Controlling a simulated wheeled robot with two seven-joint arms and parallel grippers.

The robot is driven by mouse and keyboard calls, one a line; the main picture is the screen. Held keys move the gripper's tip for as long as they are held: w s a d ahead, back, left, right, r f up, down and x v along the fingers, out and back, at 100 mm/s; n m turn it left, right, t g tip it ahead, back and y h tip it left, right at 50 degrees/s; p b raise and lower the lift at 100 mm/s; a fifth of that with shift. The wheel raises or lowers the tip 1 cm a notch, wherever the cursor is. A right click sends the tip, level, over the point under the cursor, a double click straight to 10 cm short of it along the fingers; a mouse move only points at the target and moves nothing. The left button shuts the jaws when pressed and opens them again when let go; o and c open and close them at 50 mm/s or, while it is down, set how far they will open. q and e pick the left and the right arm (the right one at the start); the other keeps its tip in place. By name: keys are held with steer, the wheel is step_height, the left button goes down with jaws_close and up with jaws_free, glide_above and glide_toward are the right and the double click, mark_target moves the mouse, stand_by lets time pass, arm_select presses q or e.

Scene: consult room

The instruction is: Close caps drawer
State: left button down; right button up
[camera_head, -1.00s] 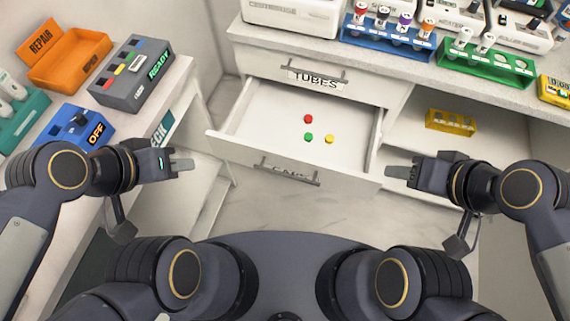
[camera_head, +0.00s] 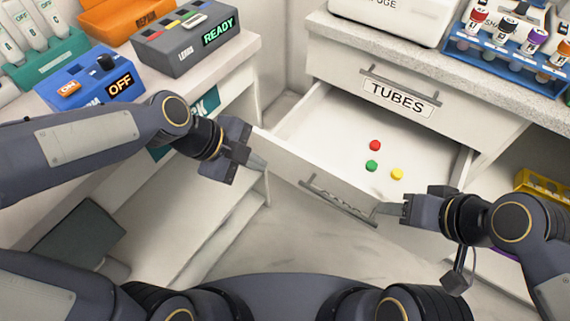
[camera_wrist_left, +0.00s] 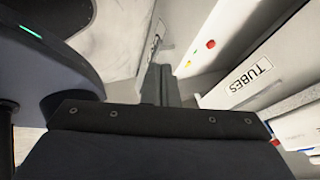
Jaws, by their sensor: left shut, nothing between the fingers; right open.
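The caps drawer (camera_head: 290,158) is pulled out below the shut drawer labelled TUBES (camera_head: 398,98). Its front carries a metal bar handle (camera_head: 338,200); its label is hidden. Inside lie a red cap (camera_head: 375,145), a green cap (camera_head: 371,166) and a yellow cap (camera_head: 397,174). My left gripper (camera_head: 258,163) is shut and empty by the drawer's left front corner; I cannot tell whether it touches. In the left wrist view the red cap (camera_wrist_left: 211,44) shows inside the drawer. My right gripper (camera_head: 388,209) is open, close to the right end of the handle.
A side bench on the left holds a grey READY box (camera_head: 185,45), a blue OFF box (camera_head: 90,82) and an orange bin (camera_head: 130,20). On the counter stand a white machine (camera_head: 390,18) and a blue tube rack (camera_head: 500,52). Floor in front of the drawer is clear.

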arm_select(q)
steer(key=b, duration=0.2)
glide_toward(305, 169)
step_height(305, 169, down, 4)
steer(key=s, duration=0.2)
steer(key=shift+w+d+r+p, duration=0.2)
steer(key=shift+w+d+p, duration=0.35)
steer(key=shift+w+d, duration=0.85)
arm_select(e)
steer(key=shift+f, duration=0.5)
